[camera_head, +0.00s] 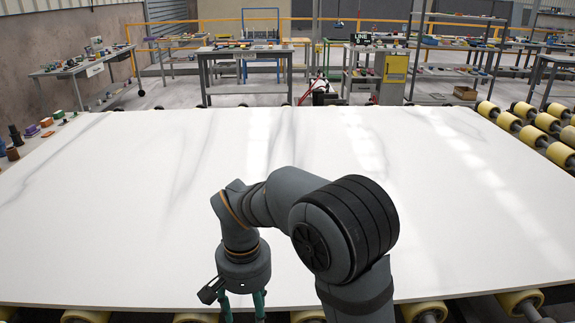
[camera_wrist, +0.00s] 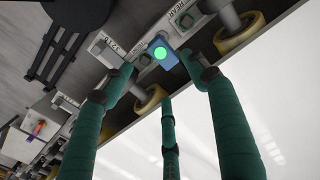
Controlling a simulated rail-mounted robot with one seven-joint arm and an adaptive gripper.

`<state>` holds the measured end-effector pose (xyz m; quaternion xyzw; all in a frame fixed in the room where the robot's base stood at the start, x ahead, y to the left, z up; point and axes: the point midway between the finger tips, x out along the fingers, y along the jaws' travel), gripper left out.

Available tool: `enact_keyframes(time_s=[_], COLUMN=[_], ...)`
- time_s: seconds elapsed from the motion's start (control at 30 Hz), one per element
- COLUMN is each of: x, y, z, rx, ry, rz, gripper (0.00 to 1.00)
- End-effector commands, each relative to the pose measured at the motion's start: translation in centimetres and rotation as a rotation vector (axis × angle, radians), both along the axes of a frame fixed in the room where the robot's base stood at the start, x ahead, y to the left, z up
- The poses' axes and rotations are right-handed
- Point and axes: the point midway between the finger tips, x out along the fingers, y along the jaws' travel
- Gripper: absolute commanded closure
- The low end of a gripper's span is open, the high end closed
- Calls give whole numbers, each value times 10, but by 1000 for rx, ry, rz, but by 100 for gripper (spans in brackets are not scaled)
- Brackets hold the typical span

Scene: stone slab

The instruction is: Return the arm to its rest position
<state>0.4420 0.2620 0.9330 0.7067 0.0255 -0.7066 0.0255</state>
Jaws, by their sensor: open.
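My gripper (camera_head: 243,306) hangs at the near edge of the white stone slab (camera_head: 130,200), low in the head view, with its green fingers pointing down. In the wrist view my gripper (camera_wrist: 166,85) has three green fingers spread apart, with nothing held between them. My dark grey arm is bent over the slab's near side and hides part of it. The slab (camera_wrist: 270,110) also shows at the lower right of the wrist view.
A blue block with a green round face (camera_wrist: 160,52) sits by the labelled roller frame, beyond the fingertips. Yellow rollers (camera_head: 519,301) line the slab's near edge and right side. Small objects (camera_head: 32,131) stand at the far left. The slab top is clear.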

Motion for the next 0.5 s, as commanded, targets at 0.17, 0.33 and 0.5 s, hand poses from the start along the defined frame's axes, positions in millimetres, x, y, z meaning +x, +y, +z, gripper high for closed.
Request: enact_keyframes(time_s=[0.17,0.33,0.5], x=[-2,-1,-1], y=[-1,-1,-1], z=[-35,-68,-91], rx=[-4,-4,-2], ry=[7,6,3], rz=[1,0,0], gripper=[42,42,42])
